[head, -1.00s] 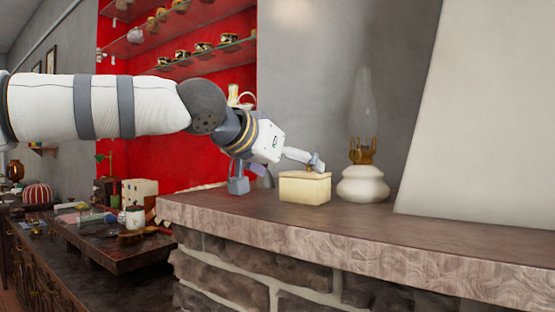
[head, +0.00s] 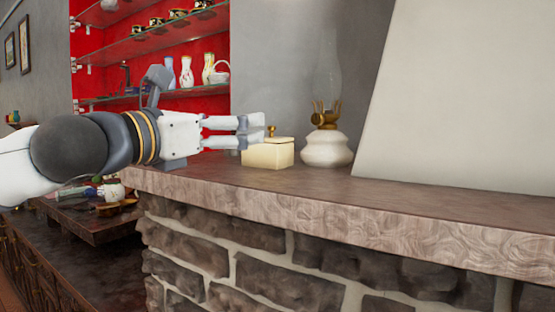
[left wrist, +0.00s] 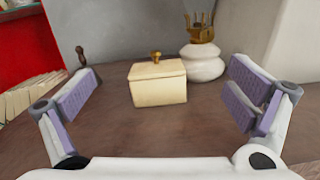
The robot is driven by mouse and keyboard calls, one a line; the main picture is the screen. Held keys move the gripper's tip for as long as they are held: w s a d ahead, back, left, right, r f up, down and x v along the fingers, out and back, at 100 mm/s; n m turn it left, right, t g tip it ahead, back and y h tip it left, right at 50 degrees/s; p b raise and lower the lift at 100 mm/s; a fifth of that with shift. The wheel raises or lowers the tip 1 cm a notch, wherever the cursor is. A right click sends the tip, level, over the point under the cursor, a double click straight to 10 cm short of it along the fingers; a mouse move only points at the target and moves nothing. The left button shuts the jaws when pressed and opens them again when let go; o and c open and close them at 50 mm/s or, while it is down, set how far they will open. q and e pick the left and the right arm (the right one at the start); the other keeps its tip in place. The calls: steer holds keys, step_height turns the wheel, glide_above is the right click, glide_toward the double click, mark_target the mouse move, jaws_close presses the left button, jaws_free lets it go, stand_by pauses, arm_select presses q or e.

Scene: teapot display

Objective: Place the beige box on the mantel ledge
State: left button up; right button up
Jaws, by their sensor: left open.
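The beige box (head: 268,154), with a lid and a small brass knob, stands upright on the stone-fronted mantel ledge (head: 330,199). My left gripper (head: 250,130) is open and empty at the left of the box in the head view, and its fingers overlap the box's upper left edge there. In the left wrist view the box (left wrist: 157,82) stands between and beyond the spread fingertips, with clear space on both sides. No contact shows. My right gripper is in neither view.
A white oil lamp (head: 326,147) with a brass burner and glass chimney stands just right of and behind the box. A sloping pale chimney wall (head: 450,100) rises behind the ledge. Red shelves (head: 150,105) with vases are at the left. The ledge's front right is clear.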

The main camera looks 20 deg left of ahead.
mark_target(270, 137)
arm_select(q)
steer(key=shift+a+f+n+g+y, duration=0.2)
steer(key=shift+f+n+g+y, duration=0.15)
steer(key=shift+f+n, duration=0.55)
steer(key=w, duration=0.1)
steer(key=w+f+b, duration=0.1)
steer(key=w, duration=0.1)
steer(key=shift+w+f+g, duration=0.1)
steer(key=shift+f+g, duration=0.15)
steer(key=shift+f, duration=0.1)
steer(key=w, duration=0.2)
steer(key=w+d+b, duration=0.1)
steer(key=w, duration=0.5)
steer(key=shift+w+d+r+b, duration=0.1)
steer(key=shift+d+b, duration=0.05)
steer(key=shift+b, duration=0.15)
steer(key=shift+w+r, duration=0.1)
steer(key=shift+w, duration=0.15)
steer(key=shift+s+r, duration=0.1)
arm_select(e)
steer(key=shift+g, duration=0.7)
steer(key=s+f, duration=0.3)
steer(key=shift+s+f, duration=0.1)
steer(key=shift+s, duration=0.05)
arm_select(q)
steer(key=c, duration=1.4)
